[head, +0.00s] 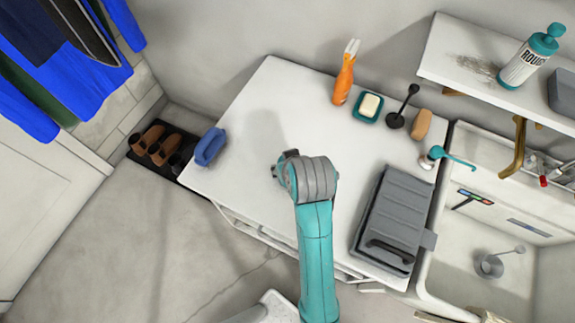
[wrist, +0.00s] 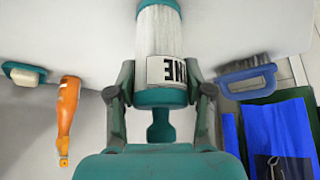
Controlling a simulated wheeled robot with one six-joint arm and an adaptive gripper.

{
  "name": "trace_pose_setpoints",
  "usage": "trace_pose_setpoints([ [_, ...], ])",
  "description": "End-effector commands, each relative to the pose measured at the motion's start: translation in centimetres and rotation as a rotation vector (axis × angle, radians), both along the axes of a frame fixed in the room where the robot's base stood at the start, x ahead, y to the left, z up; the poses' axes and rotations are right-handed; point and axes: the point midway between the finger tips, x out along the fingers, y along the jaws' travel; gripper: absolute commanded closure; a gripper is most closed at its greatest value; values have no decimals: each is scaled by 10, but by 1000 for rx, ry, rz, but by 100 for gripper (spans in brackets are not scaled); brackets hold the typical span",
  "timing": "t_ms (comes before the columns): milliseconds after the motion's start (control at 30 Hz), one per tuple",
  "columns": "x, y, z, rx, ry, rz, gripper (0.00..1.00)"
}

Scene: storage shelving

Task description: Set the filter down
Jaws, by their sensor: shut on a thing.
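In the head view my gripper (head: 281,170) is over the white counter (head: 240,100), and my arm hides the filter. I cannot tell whether the filter touches the counter.
A blue brush (head: 210,147) lies at the counter's left edge. An orange bottle (head: 344,80), a soap dish (head: 367,107), a black plunger-like tool (head: 396,120) and a grey case (head: 396,215) are to the right. The counter's left middle is clear. A sink (head: 470,240) adjoins.

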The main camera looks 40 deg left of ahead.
Motion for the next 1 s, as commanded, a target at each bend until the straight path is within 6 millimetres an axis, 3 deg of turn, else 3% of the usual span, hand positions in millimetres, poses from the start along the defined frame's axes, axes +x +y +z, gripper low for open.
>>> trace_pose_setpoints([
  [100,0,0,-9,0,0,0,90],
  [433,0,0,-11,1,-1,0,90],
  [467,0,0,-11,1,-1,0,44],
  [533,0,0,-11,1,-1,0,27],
  [567,0,0,-11,1,-1,0,24],
  [1000,-1,-3,-2,3,-3,-1,24],
])
